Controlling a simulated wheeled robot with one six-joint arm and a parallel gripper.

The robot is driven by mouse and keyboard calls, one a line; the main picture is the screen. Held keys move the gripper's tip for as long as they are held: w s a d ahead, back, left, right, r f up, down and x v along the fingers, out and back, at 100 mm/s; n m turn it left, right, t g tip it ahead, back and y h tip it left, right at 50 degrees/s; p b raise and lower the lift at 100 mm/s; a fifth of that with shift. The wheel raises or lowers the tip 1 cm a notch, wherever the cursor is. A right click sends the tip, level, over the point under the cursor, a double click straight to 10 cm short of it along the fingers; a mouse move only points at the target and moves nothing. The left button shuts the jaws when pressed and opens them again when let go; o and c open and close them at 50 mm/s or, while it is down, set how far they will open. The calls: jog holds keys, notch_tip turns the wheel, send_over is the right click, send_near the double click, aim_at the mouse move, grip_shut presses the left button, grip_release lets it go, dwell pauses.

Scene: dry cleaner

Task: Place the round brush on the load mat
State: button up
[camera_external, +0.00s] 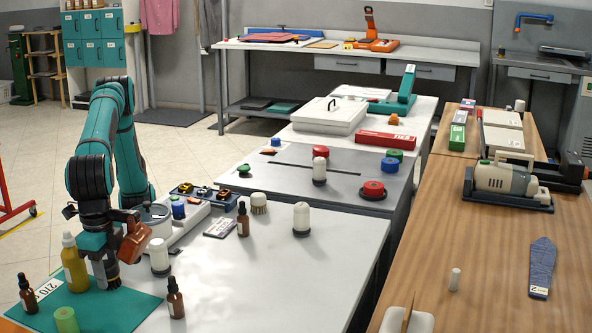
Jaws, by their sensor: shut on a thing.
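My gripper (106,268) points down over the left part of the green mat (118,308), which I take to be the load mat. It is shut on a small dark thing (113,280), which appears to be the round brush. The fingers hide much of it. Its lower end is at or just above the mat; I cannot tell whether it touches. A yellow bottle (74,265) stands close to the left of my gripper.
Brown dropper bottles (175,298) and a green cylinder (66,320) stand on or beside the mat. A white-capped container (159,257) is close to the right of my gripper. A pale ribbed round item (259,203) stands further back. The white tabletop (275,285) is clear at front right.

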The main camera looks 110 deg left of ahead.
aim_at(116, 305)
jog(key=shift+f, duration=2.65)
jog(key=shift+f, duration=0.15)
jog(key=o, duration=1)
notch_tip(116, 305, up, 12)
jog(key=shift+r, duration=0.15)
